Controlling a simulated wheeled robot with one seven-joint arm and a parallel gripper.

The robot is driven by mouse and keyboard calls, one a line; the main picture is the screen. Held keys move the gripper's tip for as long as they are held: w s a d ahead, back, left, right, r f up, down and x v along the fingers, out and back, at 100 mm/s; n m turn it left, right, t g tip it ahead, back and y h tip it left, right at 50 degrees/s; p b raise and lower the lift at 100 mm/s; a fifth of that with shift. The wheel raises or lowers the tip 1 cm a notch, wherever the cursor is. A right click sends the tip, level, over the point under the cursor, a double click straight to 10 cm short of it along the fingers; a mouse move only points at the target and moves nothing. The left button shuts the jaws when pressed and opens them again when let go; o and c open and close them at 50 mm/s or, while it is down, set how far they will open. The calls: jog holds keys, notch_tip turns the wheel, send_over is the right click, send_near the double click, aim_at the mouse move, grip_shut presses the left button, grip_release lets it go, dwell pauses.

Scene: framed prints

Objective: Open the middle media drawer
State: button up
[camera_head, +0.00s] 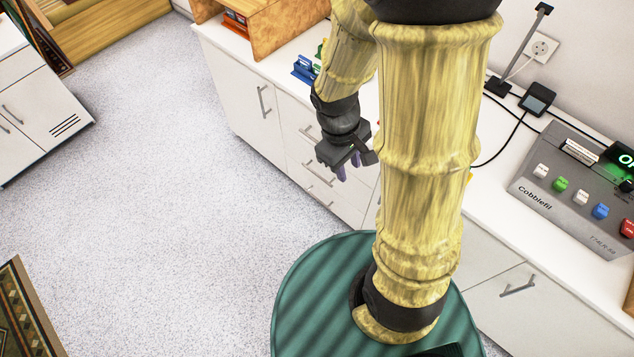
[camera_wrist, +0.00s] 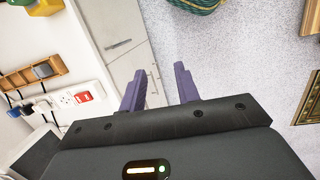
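The white media cabinet has a stack of drawers with grey bar handles, left of my arm in the head view. A middle drawer handle (camera_head: 318,173) shows just left of my gripper. Another handle (camera_head: 308,132) sits above it, and a lower one (camera_head: 320,197) is below. The drawers look shut. My gripper (camera_head: 348,173) hangs in front of the drawer fronts, partly covering them. In the wrist view my gripper's two purple fingers (camera_wrist: 160,88) are apart with nothing between them. A bar handle (camera_wrist: 118,44) shows beyond the left finger, on a pale front.
A cabinet door with a vertical handle (camera_head: 264,101) is left of the drawers. A grey device with coloured buttons (camera_head: 578,190) and a small black screen (camera_head: 538,98) stand on the white top. Speckled floor (camera_head: 170,190) is clear at left.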

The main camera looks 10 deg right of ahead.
jog(key=w+d+f+n+h+b, duration=0.15)
jog(key=f+n+h+b, duration=0.35)
jog(key=f, duration=0.5)
jog(key=w+d+f+n+h+b, duration=0.1)
jog(key=w+f+n+h+b, duration=0.1)
jog(key=f+n+b, duration=0.7)
jog(key=w+d+f+n+h+b, duration=0.15)
jog(key=f+n+h+b, duration=0.3)
jog(key=f, duration=0.75)
jog(key=w+a+f+n+t+y+b, duration=0.1)
jog(key=w+a+f+n+t+b, duration=0.2)
jog(key=f+n+t+b, duration=0.3)
jog(key=w+a+f+n+t+y+b, duration=0.1)
jog(key=w+a+f+n+t+b, duration=0.3)
jog(key=f+n, duration=0.5)
jog(key=w+a+f+n+t+y+b, duration=0.1)
jog(key=w+a+f+n+t+b, duration=0.3)
jog(key=f, duration=0.7)
jog(key=a+n+t+b, duration=0.2)
jog(key=n+t+b, duration=0.2)
jog(key=shift+f+n, duration=0.15)
jog(key=shift+n, duration=0.2)
